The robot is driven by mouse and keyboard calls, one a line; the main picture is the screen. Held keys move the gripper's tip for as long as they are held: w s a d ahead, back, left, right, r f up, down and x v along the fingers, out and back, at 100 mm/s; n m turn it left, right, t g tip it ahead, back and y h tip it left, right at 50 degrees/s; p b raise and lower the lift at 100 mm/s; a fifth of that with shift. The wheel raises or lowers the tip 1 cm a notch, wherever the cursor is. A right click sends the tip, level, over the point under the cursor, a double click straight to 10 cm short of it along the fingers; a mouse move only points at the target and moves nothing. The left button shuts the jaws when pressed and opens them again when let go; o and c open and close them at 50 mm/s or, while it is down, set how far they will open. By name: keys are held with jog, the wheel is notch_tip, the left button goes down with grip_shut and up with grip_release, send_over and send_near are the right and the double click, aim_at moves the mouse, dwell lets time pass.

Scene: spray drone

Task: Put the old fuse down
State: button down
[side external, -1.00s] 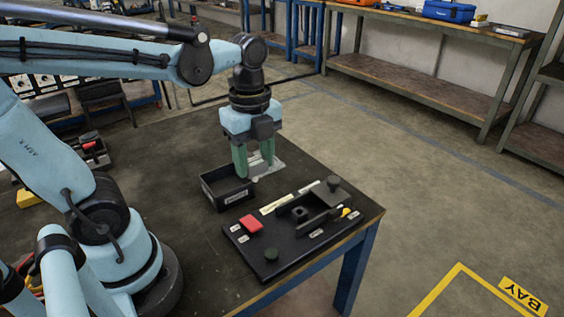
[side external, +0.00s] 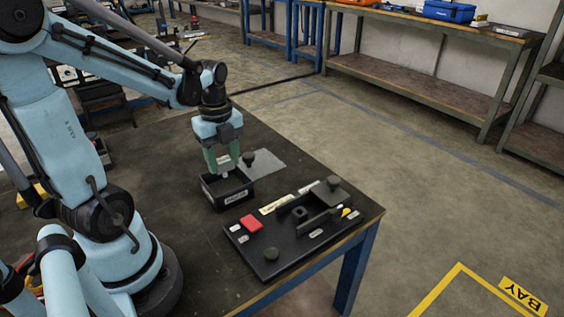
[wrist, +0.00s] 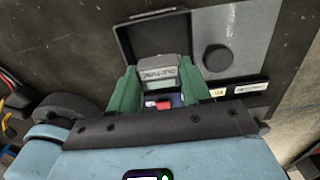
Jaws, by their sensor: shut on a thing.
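My gripper (side external: 224,165) has green fingers pointing down over the black bin (side external: 242,196), which has a white label on its front wall. In the wrist view, my gripper (wrist: 157,92) is shut on a pale grey piece, the old fuse (wrist: 157,73), between the fingers. A small pale bit of the fuse (side external: 225,174) shows in the side view, low at the bin's opening. Whether it touches the bin floor cannot be told. The bin (wrist: 125,36) reaches above the fuse in the wrist view.
A grey plate (side external: 270,160) with a dark round knob (side external: 249,157) lies behind the bin to the right. The tabletop left of the bin is clear.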

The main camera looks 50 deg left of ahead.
aim_at(224, 172)
jog(key=shift+f, duration=2)
jog(key=shift+f, duration=0.1)
jog(key=c, duration=0.8)
grip_release()
